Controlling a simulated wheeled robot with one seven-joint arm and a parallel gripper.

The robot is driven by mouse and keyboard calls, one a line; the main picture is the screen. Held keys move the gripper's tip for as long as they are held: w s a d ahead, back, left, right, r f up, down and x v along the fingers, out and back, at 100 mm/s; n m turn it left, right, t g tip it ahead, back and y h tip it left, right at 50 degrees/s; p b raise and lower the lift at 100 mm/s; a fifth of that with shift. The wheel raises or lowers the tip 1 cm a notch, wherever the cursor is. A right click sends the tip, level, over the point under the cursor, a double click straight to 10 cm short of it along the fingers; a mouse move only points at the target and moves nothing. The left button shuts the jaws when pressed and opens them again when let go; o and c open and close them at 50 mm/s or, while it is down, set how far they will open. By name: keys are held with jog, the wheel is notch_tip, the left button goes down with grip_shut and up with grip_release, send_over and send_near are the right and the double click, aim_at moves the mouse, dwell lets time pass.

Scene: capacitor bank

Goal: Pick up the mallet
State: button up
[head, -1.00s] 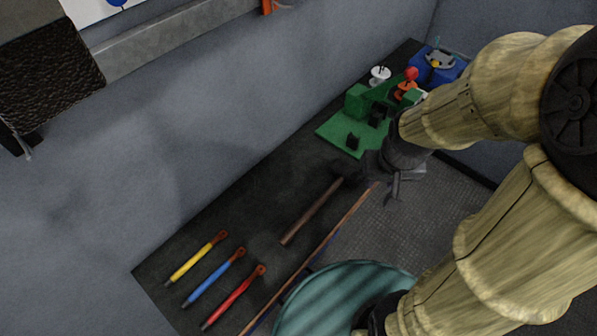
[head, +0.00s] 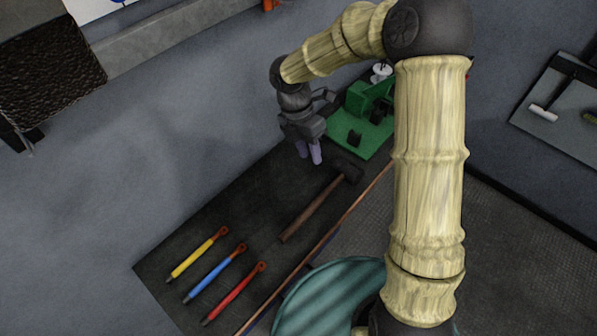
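The mallet lies flat on the dark bench, with a black head (head: 347,172) toward the back and a brown wooden handle (head: 311,210) pointing toward the lower left. My gripper (head: 309,157) points down, up and to the left of the mallet head. Its two purplish fingers are a little apart with nothing seen between them. The gripper is apart from the mallet in the picture. The whole mallet is visible.
Yellow (head: 197,255), blue (head: 214,276) and red (head: 234,294) rods lie on the bench's near left. A green fixture (head: 368,115) stands behind the mallet, partly hidden by my arm. A teal round object (head: 325,300) is at the front.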

dwell(0.3)
jog(key=p, duration=0.3)
send_over(317, 198)
notch_tip(317, 198, down, 11)
jog(key=shift+w+f, duration=0.1)
jog(key=shift+f, duration=0.1)
